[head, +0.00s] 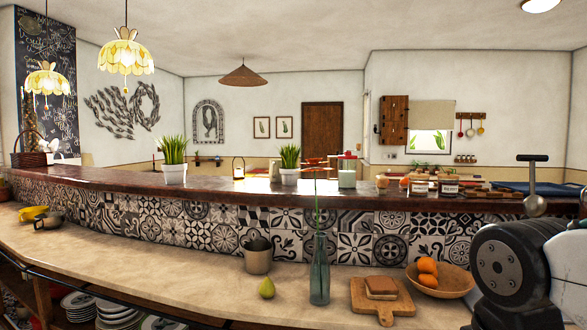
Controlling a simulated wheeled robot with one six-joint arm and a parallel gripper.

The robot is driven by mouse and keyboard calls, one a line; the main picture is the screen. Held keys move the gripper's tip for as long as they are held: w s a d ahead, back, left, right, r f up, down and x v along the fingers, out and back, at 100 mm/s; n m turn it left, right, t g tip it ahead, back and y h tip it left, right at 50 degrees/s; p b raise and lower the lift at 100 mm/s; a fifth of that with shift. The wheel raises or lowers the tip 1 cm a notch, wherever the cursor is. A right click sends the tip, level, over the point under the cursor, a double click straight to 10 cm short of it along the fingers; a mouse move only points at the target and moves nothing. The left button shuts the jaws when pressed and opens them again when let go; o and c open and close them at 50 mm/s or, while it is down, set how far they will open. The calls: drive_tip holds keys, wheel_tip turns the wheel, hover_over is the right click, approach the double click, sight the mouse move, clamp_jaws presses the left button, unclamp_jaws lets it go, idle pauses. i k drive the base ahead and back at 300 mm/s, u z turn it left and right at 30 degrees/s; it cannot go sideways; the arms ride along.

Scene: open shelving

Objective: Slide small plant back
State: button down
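Two potted grass plants in white pots stand upright on the dark raised bar top. The left one (174,168) looks larger. I cannot tell for sure which one is the small plant of the task. A grey-beige pot (257,258) stands on the lower counter against the tiled wall. My gripper is not in this view.
The lower counter (160,258) holds a pear (267,288), a cutting board (381,299), a bowl of oranges (445,283) and a dark machine (500,270) at right. A lantern (239,168) and a jar (347,173) flank the smaller plant. The counter's left-middle is clear.

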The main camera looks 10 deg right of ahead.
sight(290, 176)
drive_tip(key=z, duration=0.25)
drive_tip(key=k, duration=0.25)
drive_tip(key=u, duration=1.35)
drive_tip(key=i, duration=1.6)
drive_tip(key=z, duration=0.4)
drive_tip(key=i, duration=0.65)
drive_tip(key=z, duration=0.65)
